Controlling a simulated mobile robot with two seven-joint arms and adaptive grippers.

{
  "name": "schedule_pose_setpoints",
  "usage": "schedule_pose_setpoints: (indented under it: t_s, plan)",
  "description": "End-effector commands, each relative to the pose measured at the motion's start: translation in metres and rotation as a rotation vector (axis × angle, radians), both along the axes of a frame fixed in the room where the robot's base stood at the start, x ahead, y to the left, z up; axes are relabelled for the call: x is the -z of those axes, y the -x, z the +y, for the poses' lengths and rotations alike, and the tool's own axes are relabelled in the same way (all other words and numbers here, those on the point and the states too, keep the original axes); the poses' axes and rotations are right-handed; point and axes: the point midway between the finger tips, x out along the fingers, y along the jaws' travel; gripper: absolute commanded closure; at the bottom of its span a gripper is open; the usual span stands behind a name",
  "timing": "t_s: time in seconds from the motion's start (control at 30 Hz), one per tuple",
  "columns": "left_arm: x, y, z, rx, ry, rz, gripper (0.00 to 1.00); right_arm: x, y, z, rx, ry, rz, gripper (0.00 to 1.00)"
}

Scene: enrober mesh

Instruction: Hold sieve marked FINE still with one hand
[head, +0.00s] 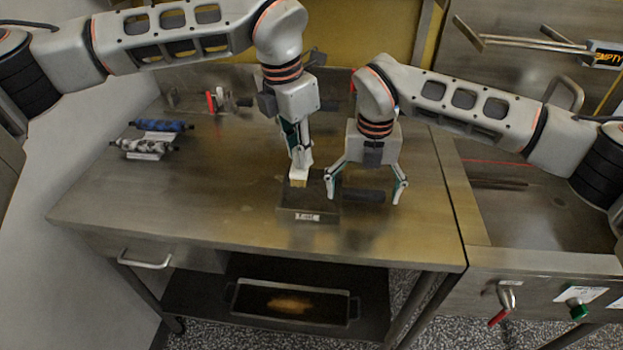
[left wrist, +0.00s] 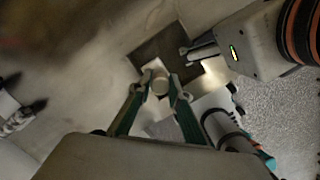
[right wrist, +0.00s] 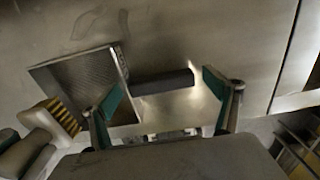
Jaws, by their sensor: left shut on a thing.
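A dark square sieve (head: 320,205) lies flat on the steel table, with a pale label (head: 307,216) on its near edge, too small to read surely. Its mesh face shows in the right wrist view (right wrist: 85,75), and its dark handle (right wrist: 162,82) sticks out sideways. My right gripper (head: 367,190) is open over the handle, one finger on each side, the near finger by the sieve frame. My left gripper (head: 301,160) is shut on a brush (head: 298,182) with yellow bristles, held upright at the sieve's left part. I cannot tell whether the bristles touch the mesh.
Blue and grey rollers (head: 160,127) lie on a rack at the table's left. A small red-handled device (head: 213,100) stands at the back. A tray (head: 290,303) sits on the lower shelf. A steel machine (head: 540,220) adjoins on the right. The table's front left is clear.

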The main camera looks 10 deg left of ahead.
Motion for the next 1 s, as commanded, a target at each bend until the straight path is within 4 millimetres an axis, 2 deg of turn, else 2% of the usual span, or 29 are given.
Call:
schedule_pose_setpoints:
  t_s: [0.23,0.37,0.8,1.0]
  plan:
    - [0.000,0.000,0.000,0.000,0.000,0.000,0.99,-0.001,0.000,0.000,0.000,0.000,0.000,0.12]
    - [0.000,0.000,0.000,0.000,0.000,0.000,0.99,-0.010,-0.001,0.000,0.000,0.000,-0.003,0.12]
    - [0.000,0.000,0.000,0.000,0.000,0.000,0.99,-0.092,-0.001,0.000,0.000,0.001,-0.004,0.12]
    - [0.000,0.000,0.000,0.000,0.000,0.000,0.99,-0.115,0.000,0.000,0.000,0.001,-0.001,0.12]
